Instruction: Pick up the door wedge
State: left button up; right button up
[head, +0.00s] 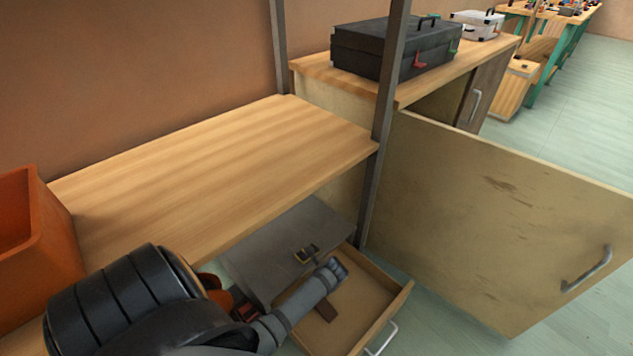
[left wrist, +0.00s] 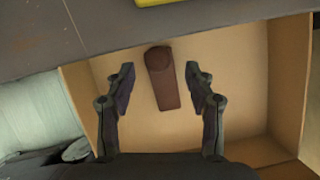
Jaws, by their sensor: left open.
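The door wedge is a dark brown, tapered piece lying on the floor of an open wooden drawer (left wrist: 240,100). It shows whole in the left wrist view (left wrist: 163,80), and in the head view only part of it (head: 326,311) shows beside my gripper. My left gripper (head: 337,268) is open and empty above the drawer. In the left wrist view its fingers (left wrist: 160,78) stand apart, one on each side of the wedge, with space between them and it. I cannot tell how high above the wedge they are. My right gripper is not in view.
A wooden shelf (head: 220,160) is above, with a dark upright post (head: 385,120). An open cabinet door (head: 500,220) stands to the right. An orange bin (head: 40,240) is at the left.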

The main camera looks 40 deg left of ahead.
pick_arm(q)
jog(key=b+x, duration=0.2)
jog(key=x, duration=0.2)
jog(key=shift+s+b, duration=0.1)
jog(key=shift+b, duration=0.25)
grip_shut()
